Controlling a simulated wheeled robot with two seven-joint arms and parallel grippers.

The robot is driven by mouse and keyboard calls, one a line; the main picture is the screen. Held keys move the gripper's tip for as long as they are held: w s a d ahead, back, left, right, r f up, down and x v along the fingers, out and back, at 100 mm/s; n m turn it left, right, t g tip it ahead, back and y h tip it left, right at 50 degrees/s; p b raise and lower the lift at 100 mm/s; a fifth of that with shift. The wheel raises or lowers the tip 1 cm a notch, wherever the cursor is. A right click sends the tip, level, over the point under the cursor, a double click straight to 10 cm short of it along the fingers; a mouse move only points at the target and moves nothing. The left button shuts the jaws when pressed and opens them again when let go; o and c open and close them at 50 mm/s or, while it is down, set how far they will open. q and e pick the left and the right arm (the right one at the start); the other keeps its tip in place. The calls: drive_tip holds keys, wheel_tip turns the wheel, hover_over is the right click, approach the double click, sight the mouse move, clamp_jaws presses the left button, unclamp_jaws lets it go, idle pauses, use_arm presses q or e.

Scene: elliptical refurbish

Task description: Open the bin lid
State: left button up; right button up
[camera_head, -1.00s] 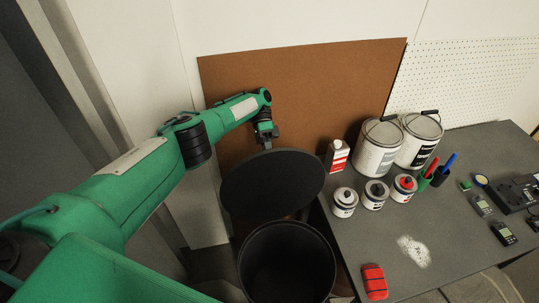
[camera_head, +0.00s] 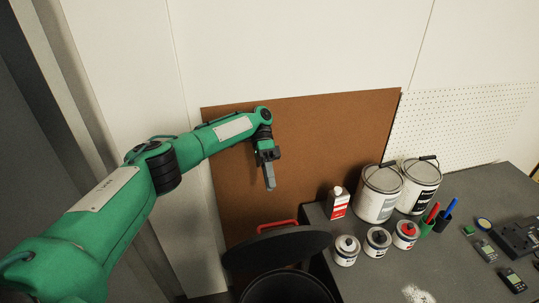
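The dark round bin (camera_head: 243,290) is at the bottom centre, cut off by the picture's lower edge, with part of its mouth showing. The dark bin lid (camera_head: 277,247) stands raised at the bin's far side, tilted, apart from the near rim. A red handle-like bar (camera_head: 277,225) shows just behind the lid's top edge. My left gripper (camera_head: 270,183) hangs above the lid with its grey fingers pointing down, apart from it and holding nothing visible. The fingers are seen edge-on, so their opening is unclear. My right gripper is out of view.
The grey table (camera_head: 460,275) on the right holds a red-and-white bottle (camera_head: 338,204), two large paint cans (camera_head: 379,194), small cans (camera_head: 346,251), pens and tools. A brown board (camera_head: 330,130) leans on the wall behind. Free space lies above the bin.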

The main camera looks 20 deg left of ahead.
use_arm(q)
wheel_tip(320, 180, up, 9)
drive_tip(key=shift+r, duration=0.15)
idle(0.6)
